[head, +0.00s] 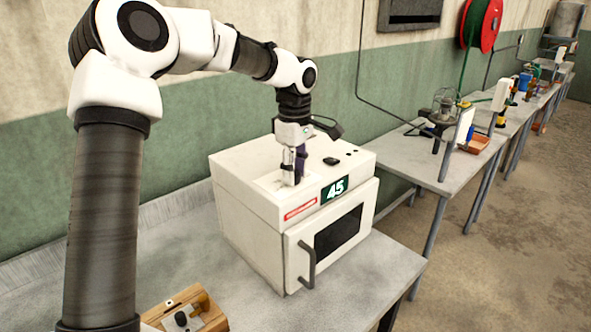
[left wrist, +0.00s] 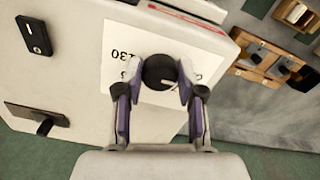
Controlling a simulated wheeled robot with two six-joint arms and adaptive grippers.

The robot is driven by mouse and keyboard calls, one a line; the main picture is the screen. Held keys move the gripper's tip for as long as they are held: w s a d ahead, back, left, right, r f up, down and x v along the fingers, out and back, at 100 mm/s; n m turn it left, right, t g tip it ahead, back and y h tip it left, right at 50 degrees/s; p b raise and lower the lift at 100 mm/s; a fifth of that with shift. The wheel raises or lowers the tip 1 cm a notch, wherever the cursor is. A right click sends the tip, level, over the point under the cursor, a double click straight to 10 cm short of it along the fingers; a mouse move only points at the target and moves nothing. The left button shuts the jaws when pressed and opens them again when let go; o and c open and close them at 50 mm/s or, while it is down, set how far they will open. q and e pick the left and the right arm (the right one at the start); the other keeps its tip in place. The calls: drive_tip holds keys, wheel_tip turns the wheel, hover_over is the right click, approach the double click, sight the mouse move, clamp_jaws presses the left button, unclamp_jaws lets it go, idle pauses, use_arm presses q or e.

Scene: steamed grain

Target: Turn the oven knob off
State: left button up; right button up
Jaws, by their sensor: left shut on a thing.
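The white oven (head: 250,205) stands on a grey table, with a sign reading 45 on its front. My left gripper (head: 292,172) reaches down to the oven's top. In the left wrist view, the round black knob (left wrist: 160,72) has a short white mark pointing to the right. It sits on a white dial plate (left wrist: 118,42) with printed numbers, of which 130 can be read. My left gripper's fingers (left wrist: 158,84) are shut on the knob, one on each side. In the head view the gripper hides the knob. My right gripper is in neither view.
A black switch (left wrist: 35,36) and a dark plate with a lever (left wrist: 38,120) are also on the oven top. The oven door's handle (head: 308,262) sticks out in front. A wooden block (head: 185,310) lies on the near table. A second table (head: 440,160) stands to the right.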

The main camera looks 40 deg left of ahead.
use_arm(q)
drive_tip(key=shift+s+f, duration=0.1)
drive_tip(key=shift+f, duration=0.05)
drive_tip(key=o, duration=0.9)
drive_tip(key=shift+o, duration=1.2)
drive_tip(key=shift+a, duration=0.25)
drive_tip(key=shift+r, duration=0.3)
wheel_tip(320, 180, up, 11)
drive_tip(key=shift+r, duration=0.15)
